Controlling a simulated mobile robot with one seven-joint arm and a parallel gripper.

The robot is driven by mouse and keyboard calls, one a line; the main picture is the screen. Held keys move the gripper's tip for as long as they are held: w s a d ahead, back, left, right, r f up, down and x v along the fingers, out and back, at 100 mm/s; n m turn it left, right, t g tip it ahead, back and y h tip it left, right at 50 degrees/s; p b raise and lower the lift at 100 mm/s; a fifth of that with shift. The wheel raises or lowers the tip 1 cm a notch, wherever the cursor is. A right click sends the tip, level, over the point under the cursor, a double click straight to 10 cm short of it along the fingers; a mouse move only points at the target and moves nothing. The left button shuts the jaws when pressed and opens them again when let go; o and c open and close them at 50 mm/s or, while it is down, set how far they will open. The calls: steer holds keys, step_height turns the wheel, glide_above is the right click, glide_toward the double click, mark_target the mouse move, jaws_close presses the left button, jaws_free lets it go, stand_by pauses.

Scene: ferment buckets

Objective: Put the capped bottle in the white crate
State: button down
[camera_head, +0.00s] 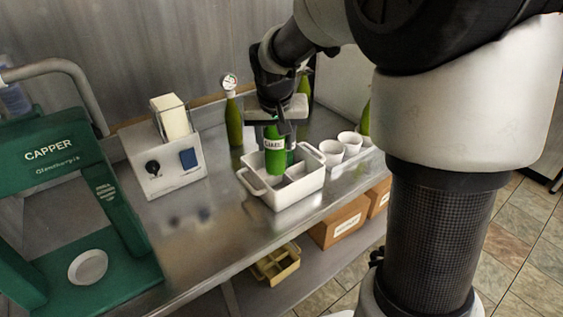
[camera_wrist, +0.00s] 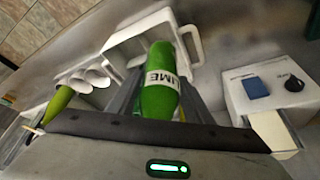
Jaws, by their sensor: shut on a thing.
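A green bottle with a white label (camera_head: 274,158) stands roughly upright in my gripper (camera_head: 279,130), which is shut on its upper part. The bottle's top is hidden by the gripper, so I cannot see a cap. The white crate (camera_head: 296,191) is on the steel bench, with a handle at each end and dividers inside. The bottle's lower end is over or inside the crate's opening; I cannot tell whether it touches the floor. In the wrist view the bottle (camera_wrist: 159,92) lies between the fingers, with the crate (camera_wrist: 187,42) beyond it.
Another green bottle (camera_head: 233,121) with a round tag stands behind the crate. White cups (camera_head: 331,152) are at its right. A white box with a dark knob (camera_head: 164,170) and the green capper (camera_head: 58,165) are left. Cardboard boxes (camera_head: 338,222) sit below. Bench left of the crate is clear.

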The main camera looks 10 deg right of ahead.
mark_target(279, 170)
steer(key=shift+w+d+f, duration=0.15)
steer(key=shift+w+d, duration=0.25)
steer(key=shift+d, duration=0.15)
step_height(279, 170, down, 10)
steer(key=shift+r+b, duration=0.1)
steer(key=shift+b, duration=0.55)
steer(key=shift+f, duration=0.25)
steer(key=c, duration=1.2)
jaws_free()
steer(key=shift+r, duration=0.1)
